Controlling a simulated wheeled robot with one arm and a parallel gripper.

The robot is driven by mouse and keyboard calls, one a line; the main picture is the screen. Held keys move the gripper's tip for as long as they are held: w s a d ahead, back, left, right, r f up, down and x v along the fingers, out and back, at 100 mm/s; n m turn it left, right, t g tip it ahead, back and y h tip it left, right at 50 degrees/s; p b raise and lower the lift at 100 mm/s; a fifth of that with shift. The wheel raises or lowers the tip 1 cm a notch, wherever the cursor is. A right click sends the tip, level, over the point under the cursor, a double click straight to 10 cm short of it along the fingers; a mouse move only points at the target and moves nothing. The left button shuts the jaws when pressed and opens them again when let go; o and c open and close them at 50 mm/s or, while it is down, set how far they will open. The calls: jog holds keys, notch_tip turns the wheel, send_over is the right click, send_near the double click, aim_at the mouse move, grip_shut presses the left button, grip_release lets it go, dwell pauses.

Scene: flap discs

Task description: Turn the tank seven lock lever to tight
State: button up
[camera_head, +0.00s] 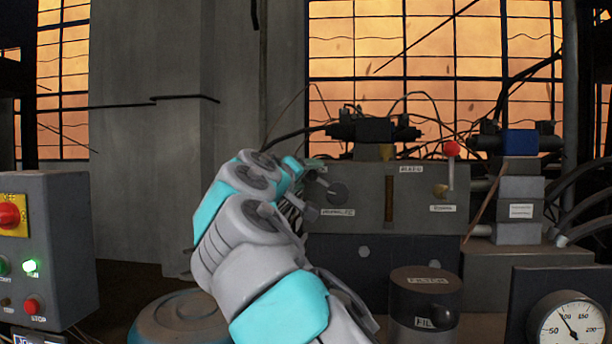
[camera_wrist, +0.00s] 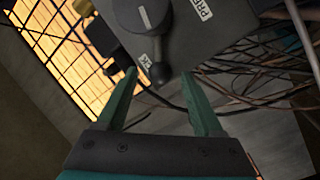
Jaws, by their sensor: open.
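In the wrist view my gripper (camera_wrist: 159,76) is open, with one green finger on each side. A dark lever with a round ball end (camera_wrist: 158,74) points down between the fingertips from a dark hub on a grey block (camera_wrist: 192,42). Gaps show between the ball and both fingers; I cannot tell whether it lies at fingertip depth. A label beginning "PRE" is beside the hub. No tank seven label is readable, so I cannot confirm which lever is meant.
A red-balled lever (camera_head: 451,150) stands on the right of the block. A black filter canister (camera_head: 425,300) and a pressure gauge (camera_head: 570,325) are in front. A control box (camera_head: 55,245) with buttons is at left. Loose cables (camera_wrist: 270,85) hang at right in the wrist view.

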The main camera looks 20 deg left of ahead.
grip_shut()
dwell(0.4)
dwell(0.9)
